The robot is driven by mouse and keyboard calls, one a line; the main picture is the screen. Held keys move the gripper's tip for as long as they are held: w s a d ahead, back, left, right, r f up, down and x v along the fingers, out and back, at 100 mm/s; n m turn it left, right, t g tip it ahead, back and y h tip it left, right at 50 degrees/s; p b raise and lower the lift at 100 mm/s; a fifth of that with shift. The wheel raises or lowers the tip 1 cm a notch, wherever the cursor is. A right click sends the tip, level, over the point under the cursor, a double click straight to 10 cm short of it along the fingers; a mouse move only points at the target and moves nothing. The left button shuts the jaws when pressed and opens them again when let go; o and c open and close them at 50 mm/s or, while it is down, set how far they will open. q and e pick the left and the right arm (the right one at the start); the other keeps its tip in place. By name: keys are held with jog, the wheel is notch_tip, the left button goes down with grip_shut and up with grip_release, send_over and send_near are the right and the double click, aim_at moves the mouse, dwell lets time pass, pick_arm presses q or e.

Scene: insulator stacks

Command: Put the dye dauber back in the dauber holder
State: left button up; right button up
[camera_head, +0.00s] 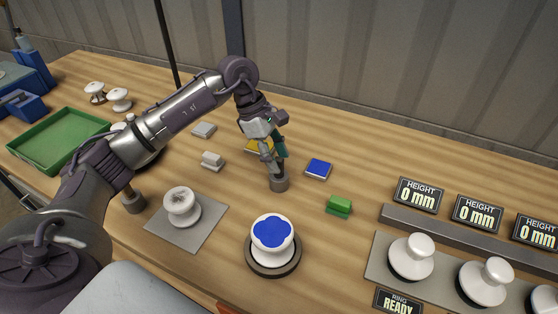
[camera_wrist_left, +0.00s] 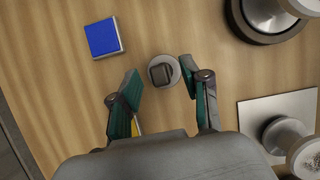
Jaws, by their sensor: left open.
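A small grey round holder-like piece (camera_head: 279,184) stands on the table directly below my left gripper (camera_head: 272,165). In the left wrist view this round piece (camera_wrist_left: 154,73) has a dark squarish part in its middle. I cannot tell whether that is the dauber's end or an opening. My left gripper (camera_wrist_left: 160,78) is open, one finger on each side of the piece, with gaps visible between. A similar dark grey cylinder (camera_head: 133,202) with a thin upright part stands at the left, partly hidden by my left arm. My right gripper is not in view.
A blue pad (camera_head: 319,168), yellow pad (camera_head: 259,146) and green block (camera_head: 339,206) lie nearby. A blue-topped insulator (camera_head: 272,236) stands in front on a dark round base. A white insulator (camera_head: 181,208) sits on a grey plate. A green tray (camera_head: 58,141) is at left.

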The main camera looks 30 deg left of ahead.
pick_arm(q)
jog(key=v, duration=1)
jog(key=shift+r, duration=0.15)
